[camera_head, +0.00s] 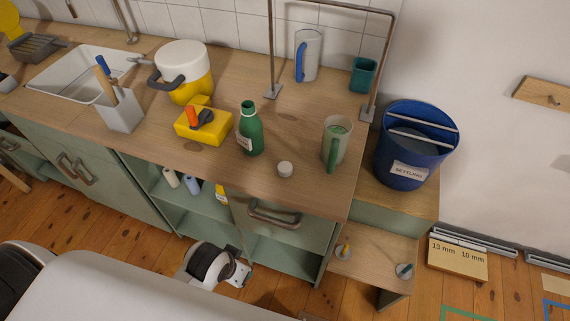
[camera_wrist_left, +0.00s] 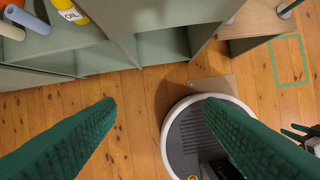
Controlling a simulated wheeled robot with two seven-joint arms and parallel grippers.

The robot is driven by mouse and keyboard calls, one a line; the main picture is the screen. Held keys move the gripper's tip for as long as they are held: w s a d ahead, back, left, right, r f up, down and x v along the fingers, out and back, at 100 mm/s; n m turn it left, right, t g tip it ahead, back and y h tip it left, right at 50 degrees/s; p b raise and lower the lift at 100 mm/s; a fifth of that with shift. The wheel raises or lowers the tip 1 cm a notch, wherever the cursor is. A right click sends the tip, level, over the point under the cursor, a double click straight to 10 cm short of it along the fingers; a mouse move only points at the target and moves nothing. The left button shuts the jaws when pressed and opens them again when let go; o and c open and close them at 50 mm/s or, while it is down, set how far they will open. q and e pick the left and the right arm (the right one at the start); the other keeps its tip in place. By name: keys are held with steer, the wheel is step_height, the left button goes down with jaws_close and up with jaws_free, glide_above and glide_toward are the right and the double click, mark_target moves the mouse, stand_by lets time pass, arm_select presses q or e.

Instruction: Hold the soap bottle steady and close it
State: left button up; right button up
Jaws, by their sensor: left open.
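The soap bottle appears to be the green bottle (camera_head: 250,132) with a pale label, upright on the wooden counter. Its narrow neck looks uncapped, though the opening is small to read. A small whitish round cap (camera_head: 285,169) lies on the counter to its right, nearer the front edge. My left gripper (camera_wrist_left: 160,103) is open and empty in the left wrist view, its green fingers spread above the floor before the cabinet. In the head view a white and black arm part of mine shows low at the front; no fingers are clear there. Dark finger-like parts at the wrist view's right edge (camera_wrist_left: 296,132) may be my right gripper.
A yellow sponge box (camera_head: 203,125) stands left of the bottle, and a cup with a green handle (camera_head: 336,143) stands right of the cap. A metal frame (camera_head: 272,90) rises behind. The blue bucket (camera_head: 415,145) is at the right. The counter's front edge is clear.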

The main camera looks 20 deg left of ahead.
arm_select(q)
step_height(320, 180, up, 11)
steer(key=d+m, duration=0.1)
steer(key=d, duration=0.1)
steer(key=w+d+r+m+h, duration=0.3)
steer(key=w+d+r+m, duration=0.2)
steer(key=w+d+m, duration=0.8)
steer(key=w+a+r+m, duration=0.1)
steer(key=m, duration=0.1)
steer(key=w+a+r+m+g+y, duration=0.1)
steer(key=w+m, duration=0.1)
steer(key=m, duration=0.1)
steer(key=w+a+r+m, duration=0.1)
steer(key=w+m, duration=0.1)
steer(key=shift+r+y+p, duration=0.3)
steer(key=shift+r+p, duration=0.05)
steer(key=shift+p, duration=0.05)
steer(key=w+a+r+m+g+y, duration=0.1)
steer(key=w+a+r+m+y, duration=0.1)
steer(key=w+a+r+m, duration=0.2)
step_height(320, 180, up, 2)
steer(key=shift+w+a+y, duration=0.3)
steer(key=shift+w+a, duration=0.25)
steer(key=shift+a, duration=0.35)
glide_above(286, 168)
step_height(286, 168, down, 6)
steer(key=shift+s+r+p, duration=0.1)
steer(key=shift+r+p, duration=0.15)
steer(key=shift+p, duration=0.2)
steer(key=shift+f, duration=0.65)
